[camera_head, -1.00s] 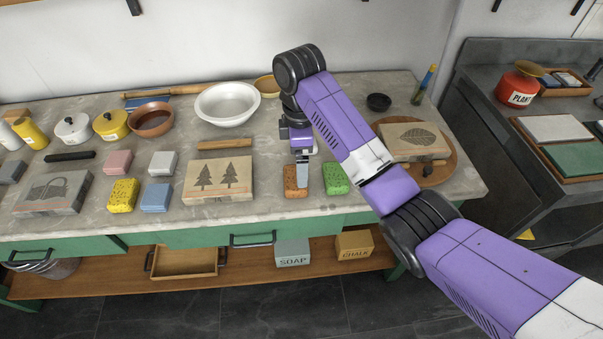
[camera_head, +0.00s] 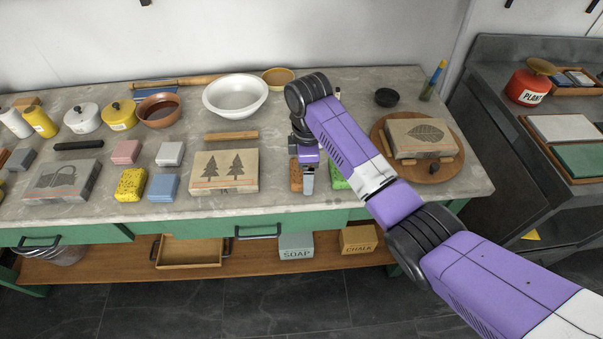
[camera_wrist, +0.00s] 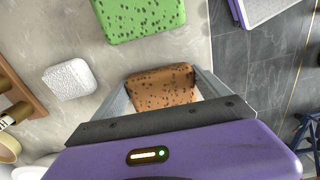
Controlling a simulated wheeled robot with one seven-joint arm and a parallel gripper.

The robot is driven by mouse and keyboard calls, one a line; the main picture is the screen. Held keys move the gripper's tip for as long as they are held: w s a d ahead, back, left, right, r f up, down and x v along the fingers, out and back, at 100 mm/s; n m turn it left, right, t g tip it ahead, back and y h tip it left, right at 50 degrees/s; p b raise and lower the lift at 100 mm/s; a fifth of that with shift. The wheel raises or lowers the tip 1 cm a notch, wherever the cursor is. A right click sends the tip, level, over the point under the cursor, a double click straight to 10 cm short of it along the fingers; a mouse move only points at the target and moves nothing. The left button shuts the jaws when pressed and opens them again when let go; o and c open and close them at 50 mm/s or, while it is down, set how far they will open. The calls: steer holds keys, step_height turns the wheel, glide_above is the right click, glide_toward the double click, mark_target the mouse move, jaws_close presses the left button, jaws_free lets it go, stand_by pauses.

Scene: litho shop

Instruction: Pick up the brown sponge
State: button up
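The brown sponge (camera_head: 295,176) lies on the worktop near its front edge, partly hidden by my gripper (camera_head: 306,178). In the wrist view the brown speckled sponge (camera_wrist: 163,87) sits between the two spread fingers of my gripper (camera_wrist: 163,84). One finger is on each side of it, and the gripper looks open. I cannot tell whether either finger touches the sponge. In the head view one pale finger shows in front of the sponge's right side.
A green sponge (camera_head: 339,176) lies close to the right of the gripper; it also shows in the wrist view (camera_wrist: 140,15). A tree-printed block (camera_head: 224,172) lies to the left. A round wooden board (camera_head: 452,165) with a leaf-printed block (camera_head: 417,138) lies further right.

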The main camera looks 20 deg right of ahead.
steer(key=c, duration=0.4)
steer(key=shift+r, duration=0.15)
steer(key=shift+w+r, duration=0.1)
steer(key=shift+r, duration=0.5)
step_height(320, 180, up, 19)
steer(key=p, duration=0.8)
steer(key=shift+f, duration=0.2)
steer(key=o, duration=0.7)
steer(key=c, duration=0.6)
